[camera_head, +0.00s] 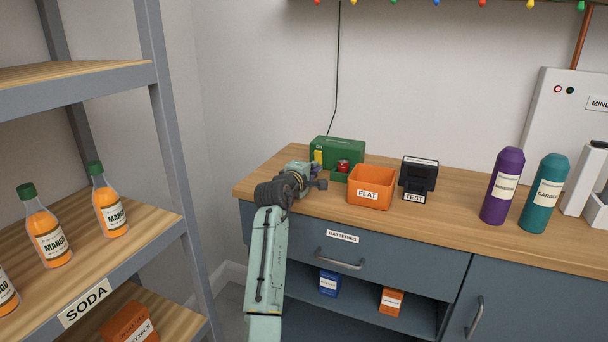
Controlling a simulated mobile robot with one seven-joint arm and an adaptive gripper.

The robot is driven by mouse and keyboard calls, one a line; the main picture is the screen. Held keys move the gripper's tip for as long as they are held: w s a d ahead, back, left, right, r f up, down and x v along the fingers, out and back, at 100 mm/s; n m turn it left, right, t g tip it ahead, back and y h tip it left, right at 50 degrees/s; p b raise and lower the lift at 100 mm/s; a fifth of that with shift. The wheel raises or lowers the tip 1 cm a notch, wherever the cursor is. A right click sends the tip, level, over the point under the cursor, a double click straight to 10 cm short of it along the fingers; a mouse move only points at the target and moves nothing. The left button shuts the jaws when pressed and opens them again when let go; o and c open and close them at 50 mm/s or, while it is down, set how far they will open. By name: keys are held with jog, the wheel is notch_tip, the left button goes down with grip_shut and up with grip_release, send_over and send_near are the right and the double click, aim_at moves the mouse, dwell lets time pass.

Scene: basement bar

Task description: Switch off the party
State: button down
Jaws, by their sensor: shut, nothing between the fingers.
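A green box (340,149) stands at the back left of the wooden counter. It has a yellow part on its left front and a red piece on a green ledge at its front. A thin black cord (335,85) runs up the wall from behind the box. A string of coloured lights (437,3) hangs at the top edge; several bulbs show. My gripper (318,184) is shut and empty, just in front of the green box, over the counter. The arm hides part of the box's lower left; I cannot tell whether the gripper touches it.
An orange bin (369,200) labelled FLAT and a black TEST device (417,178) stand right of my gripper. Purple (502,187) and teal (545,193) cylinders stand further right. A BATTERIES drawer (343,253) is below. A soda shelf (165,228) with bottles is at left.

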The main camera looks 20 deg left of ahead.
jog(key=s, duration=0.3)
jog(key=s+r, duration=0.1)
jog(key=s, duration=0.5)
jog(key=shift+a+r, duration=0.15)
